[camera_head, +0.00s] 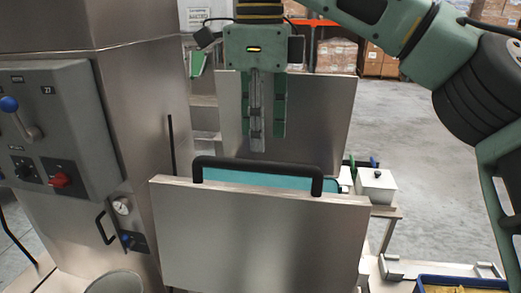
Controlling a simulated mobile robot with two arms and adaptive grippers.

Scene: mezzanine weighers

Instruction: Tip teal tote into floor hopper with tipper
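The teal tote (265,180) sits in the tipper's steel cradle. Only its upper edge shows, between the front steel plate (260,235) and the taller back plate (310,110). A black bar handle (258,165) arches over the tote's top at the front plate. My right gripper (267,138) points down above the bar, in front of the back plate. Its fingers look apart with nothing between them, and the tips seem clear of the bar. My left gripper is out of view. I cannot identify the floor hopper for certain.
A steel column at left carries a grey control panel (75,125) with a blue-knobbed lever (20,118) and red switch (60,180). A lidded white box (376,184) stands on a bench behind right. A blue crate (455,284) is at bottom right. Grey floor at right is open.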

